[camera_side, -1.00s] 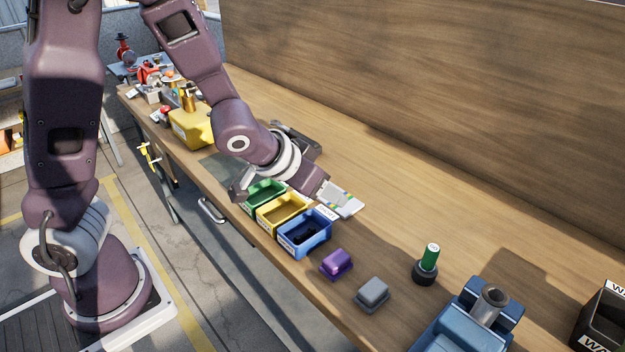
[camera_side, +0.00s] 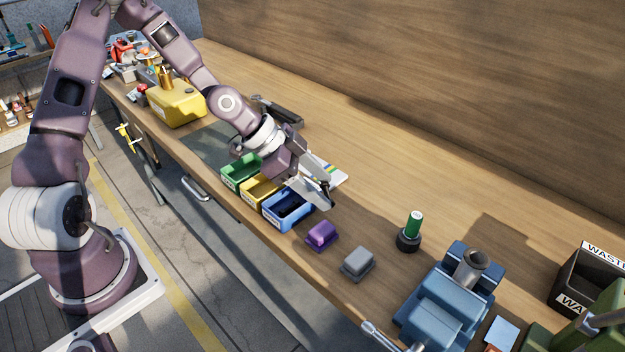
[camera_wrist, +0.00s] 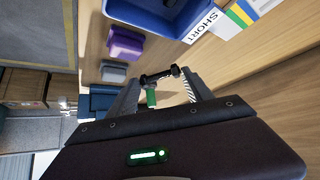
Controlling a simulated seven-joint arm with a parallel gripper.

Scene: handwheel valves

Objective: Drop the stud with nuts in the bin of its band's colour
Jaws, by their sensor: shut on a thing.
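My gripper (camera_side: 326,196) hangs just right of the blue bin in the side view. In the wrist view, my gripper (camera_wrist: 162,80) is shut on a small dark stud with nuts (camera_wrist: 160,75), held crosswise between the fingertips. No coloured band can be made out on it. The green bin (camera_side: 237,181), yellow bin (camera_side: 255,195) and blue bin (camera_side: 283,221) stand in a row along the bench front. The blue bin (camera_wrist: 160,20) also shows at the top of the wrist view, beside a label reading SHORT.
A purple block (camera_side: 321,235), a grey block (camera_side: 358,263) and a green cylinder on a black base (camera_side: 413,226) stand right of the bins. Beyond are a blue vise (camera_side: 440,308) and a black waste bin (camera_side: 577,285). The bench behind the green cylinder is clear.

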